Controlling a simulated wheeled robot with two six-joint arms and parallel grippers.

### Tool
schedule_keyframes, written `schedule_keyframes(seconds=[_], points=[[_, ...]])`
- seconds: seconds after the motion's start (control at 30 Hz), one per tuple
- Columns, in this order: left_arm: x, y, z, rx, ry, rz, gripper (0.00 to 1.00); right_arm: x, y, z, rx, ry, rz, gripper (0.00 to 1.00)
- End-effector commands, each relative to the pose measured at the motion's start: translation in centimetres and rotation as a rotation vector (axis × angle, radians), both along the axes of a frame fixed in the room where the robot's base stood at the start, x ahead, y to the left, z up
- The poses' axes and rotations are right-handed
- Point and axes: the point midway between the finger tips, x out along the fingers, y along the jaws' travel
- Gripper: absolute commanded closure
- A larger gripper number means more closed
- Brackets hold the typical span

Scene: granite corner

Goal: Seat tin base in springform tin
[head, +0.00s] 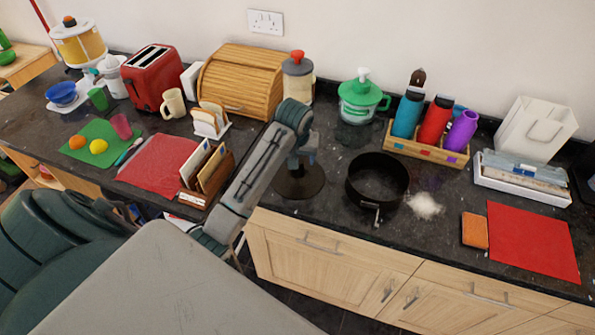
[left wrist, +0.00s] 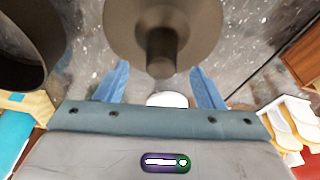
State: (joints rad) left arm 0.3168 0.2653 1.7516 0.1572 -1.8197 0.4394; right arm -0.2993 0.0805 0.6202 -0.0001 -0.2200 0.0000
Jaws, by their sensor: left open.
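The springform tin (head: 362,197) is a dark, round, open ring with a clasp on its front side. It stands on the granite counter; its left wrist view part (left wrist: 22,78) is at the left edge. The tin base (head: 300,190) is a dark brown disc lying on the counter left of the tin and apart from it. In the left wrist view the base (left wrist: 205,28) shows an upright knob (left wrist: 161,52) in its middle. My left gripper (left wrist: 160,84) is open above the base, its blue fingers to either side of the knob's near end. My right gripper is not in view.
White powder (head: 425,205) lies right of the tin, then an orange sponge (head: 474,230) and red mat (head: 532,241). A bottle crate (head: 425,150) and green dispenser (head: 361,100) stand behind. A wooden rack (head: 207,175) stands left of my arm. The counter's front edge is close.

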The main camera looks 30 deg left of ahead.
Motion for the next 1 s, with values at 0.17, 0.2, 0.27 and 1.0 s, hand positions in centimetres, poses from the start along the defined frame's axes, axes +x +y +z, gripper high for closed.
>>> schedule_keyframes(seconds=[0.17,0.2,0.27,1.0], points=[[0.2,0.1,-1.1,0.000,0.001,-0.001,0.38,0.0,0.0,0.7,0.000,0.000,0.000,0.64],[0.1,0.1,-1.4,0.000,0.003,-0.001,0.38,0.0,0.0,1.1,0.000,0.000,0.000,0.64],[0.1,0.2,-2.1,-0.001,0.004,-0.001,0.38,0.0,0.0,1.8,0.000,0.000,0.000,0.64],[0.9,0.6,-6.1,0.001,-0.001,-0.001,0.76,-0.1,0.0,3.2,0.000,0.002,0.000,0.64]])
